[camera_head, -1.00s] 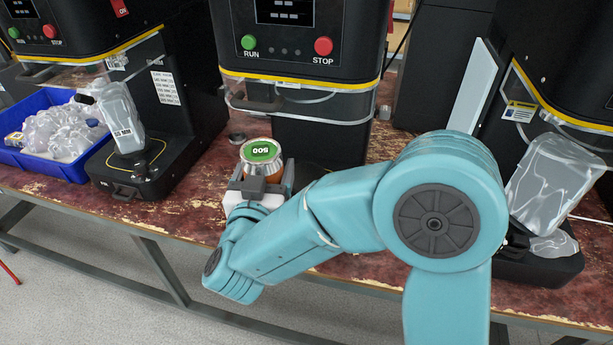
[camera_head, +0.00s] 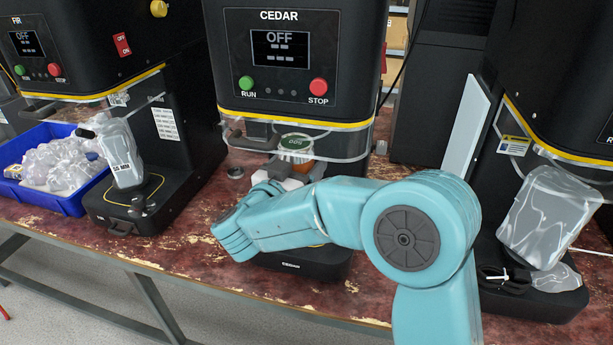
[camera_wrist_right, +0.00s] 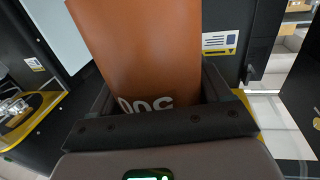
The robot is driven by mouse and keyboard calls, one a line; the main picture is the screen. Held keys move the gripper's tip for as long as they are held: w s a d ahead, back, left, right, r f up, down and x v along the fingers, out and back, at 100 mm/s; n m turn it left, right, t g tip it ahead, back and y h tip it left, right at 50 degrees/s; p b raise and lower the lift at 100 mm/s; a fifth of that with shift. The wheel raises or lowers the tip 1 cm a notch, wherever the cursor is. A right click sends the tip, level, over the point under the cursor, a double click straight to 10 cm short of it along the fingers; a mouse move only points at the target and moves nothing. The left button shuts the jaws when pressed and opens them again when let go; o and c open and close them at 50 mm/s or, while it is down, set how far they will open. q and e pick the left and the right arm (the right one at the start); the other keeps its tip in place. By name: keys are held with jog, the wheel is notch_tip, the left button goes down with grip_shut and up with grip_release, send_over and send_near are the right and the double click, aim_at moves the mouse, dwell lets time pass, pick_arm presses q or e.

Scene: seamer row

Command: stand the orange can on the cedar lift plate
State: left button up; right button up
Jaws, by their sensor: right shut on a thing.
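In the right wrist view the can's orange side (camera_wrist_right: 145,60) with white lettering fills the space between the jaws (camera_wrist_right: 160,115). The can looks upright in the head view, partly behind the clear guard strip. The black CEDAR base (camera_head: 300,262) shows below my right arm. My arm hides most of its lift plate, so I cannot tell the gap beneath the can. My left gripper is not in view.
The clear guard (camera_head: 340,145) hangs around the CEDAR head. A small metal piece (camera_head: 235,172) lies left of the can. A blue bin (camera_head: 60,190) of bagged items stands at far left. Neighbouring machines on both sides carry bagged items (camera_head: 550,215) on their bases.

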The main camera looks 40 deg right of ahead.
jog(key=w+d+f, duration=0.1)
jog(key=f, duration=0.1)
jog(key=w+d+f, duration=0.1)
jog(key=f, duration=0.1)
jog(key=w+d+f+b, duration=0.1)
jog(key=d+f, duration=0.1)
jog(key=f, duration=0.1)
jog(key=shift+w, duration=0.25)
jog(key=shift+s+r, duration=0.1)
jog(key=shift+f, duration=0.2)
jog(key=o, duration=1.4)
jog(key=shift+o, duration=0.2)
